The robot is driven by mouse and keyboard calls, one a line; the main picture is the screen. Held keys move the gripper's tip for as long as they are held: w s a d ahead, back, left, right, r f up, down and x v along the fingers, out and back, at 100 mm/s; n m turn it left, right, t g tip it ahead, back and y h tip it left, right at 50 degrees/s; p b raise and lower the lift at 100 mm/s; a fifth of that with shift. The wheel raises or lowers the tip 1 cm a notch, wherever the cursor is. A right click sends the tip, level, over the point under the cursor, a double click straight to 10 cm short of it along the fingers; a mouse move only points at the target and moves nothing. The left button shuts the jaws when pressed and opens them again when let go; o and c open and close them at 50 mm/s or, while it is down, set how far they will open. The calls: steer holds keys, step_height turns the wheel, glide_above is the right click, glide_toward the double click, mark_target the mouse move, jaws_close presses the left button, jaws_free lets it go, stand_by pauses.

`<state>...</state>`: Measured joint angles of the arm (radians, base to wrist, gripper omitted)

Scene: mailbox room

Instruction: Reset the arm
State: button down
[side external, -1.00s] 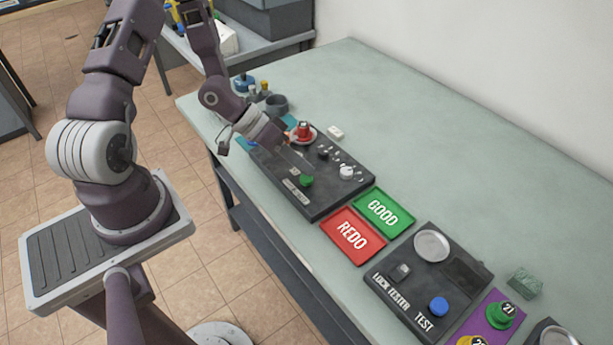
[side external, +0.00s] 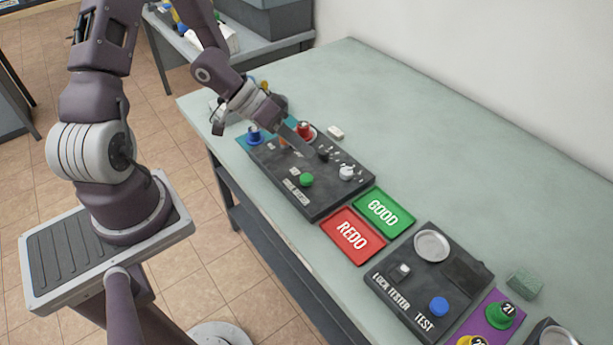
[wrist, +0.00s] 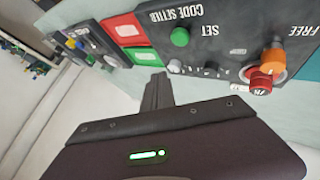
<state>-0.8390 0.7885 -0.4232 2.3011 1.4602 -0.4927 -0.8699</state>
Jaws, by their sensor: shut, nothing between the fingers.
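My gripper (side external: 308,150) hangs above the dark code setter panel (side external: 325,202) on the bench in the side external view. Its fingers are shut with nothing between them, and it looks clear of the panel. In the wrist view the closed fingers (wrist: 158,90) point toward the bench, with the code setter (wrist: 215,22) upside down beyond them. The panel carries a green SET button (side external: 306,180), a white knob (side external: 346,173) and a red piece (side external: 304,130) at its far edge. An orange part (wrist: 272,62) shows beside the red piece (wrist: 261,82) in the wrist view.
A red REDO tray (side external: 352,252) and green GOOD tray (side external: 398,222) lie beside the panel. The lock tester (side external: 385,290) with a blue button (side external: 438,306) stands nearer. A blue piece (side external: 255,137) sits at the far left. The bench's right side (side external: 480,170) is largely clear.

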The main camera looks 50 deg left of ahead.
stand_by(0.5)
steer(key=s+a+r+y, duration=0.25)
steer(key=r+y, duration=0.25)
steer(key=r, duration=0.3)
steer(key=s+a+r+y, duration=0.1)
steer(key=a+r+y, duration=0.35)
steer(key=r, duration=0.25)
steer(key=s+d+r+h, duration=0.1)
steer(key=s+d+r, duration=0.2)
steer(key=s+d, duration=0.2)
steer(key=s+d+r+h, duration=0.1)
steer(key=s+d+r, duration=0.2)
steer(key=s+d, duration=0.3)
steer(key=s, duration=0.4)
steer(key=shift+s+r+n+g+h, duration=0.2)
steer(key=shift+r+n+g+h, duration=0.1)
steer(key=shift+r+h, duration=0.05)
